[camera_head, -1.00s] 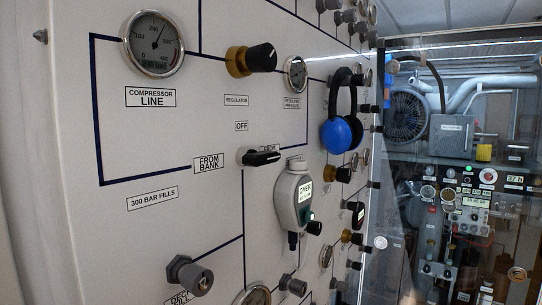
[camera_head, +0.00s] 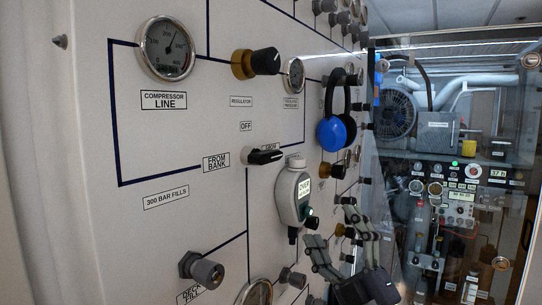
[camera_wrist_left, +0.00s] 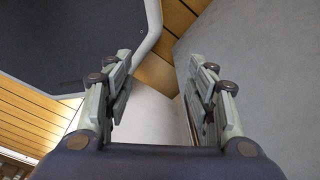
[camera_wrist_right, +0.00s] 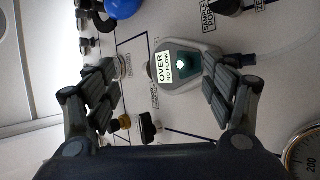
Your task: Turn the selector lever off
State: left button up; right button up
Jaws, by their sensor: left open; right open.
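The black selector lever (camera_head: 265,157) sits on the panel in the head view, its bar lying roughly sideways. The OFF label (camera_head: 246,126) is above it and the FROM BANK label (camera_head: 216,162) is to its left. A dark knob (camera_wrist_right: 148,128) in the right wrist view appears to be this lever. My right gripper (camera_head: 334,226) is open and empty, to the lower right of the lever and apart from it. It also shows in the right wrist view (camera_wrist_right: 160,78), fingers on either side of the grey meter. My left gripper (camera_wrist_left: 158,75) is open and empty, away from the panel.
The grey meter (camera_head: 293,197) juts out between the lever and my right gripper. The regulator knob (camera_head: 258,62) is above the lever. Blue ear defenders (camera_head: 336,131) hang to the right. A valve knob (camera_head: 205,272) is below. A glass-fronted machine enclosure (camera_head: 455,165) stands at right.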

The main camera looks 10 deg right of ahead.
aim_at(272, 156)
jog(key=s+a+r+n+g+y, duration=0.55)
jog(key=r+n+g+y, duration=0.2)
jog(key=n, duration=0.65)
jog(key=s+a+r+n+g+y, duration=0.55)
jog(key=n+g+y, duration=0.35)
jog(key=n, duration=0.6)
jog(key=w+d+r+t+h, duration=0.25)
jog(key=d+t+h, duration=0.2)
jog(key=h, duration=0.45)
jog(key=shift+n, duration=0.3)
jog(key=p+x, duration=0.2)
jog(key=x, duration=0.2)
jog(key=p+x, duration=0.2)
jog(key=x, duration=0.2)
jog(key=shift+w+a+f+p, duration=0.1)
jog(key=shift+w+f+p, duration=0.15)
jog(key=shift+p, duration=0.15)
jog(key=shift+w+a+f, duration=0.1)
jog(key=shift+w+a, duration=0.35)
jog(key=shift+w, duration=0.1)
jog(key=shift+c, duration=0.6)
jog(key=c, duration=1)
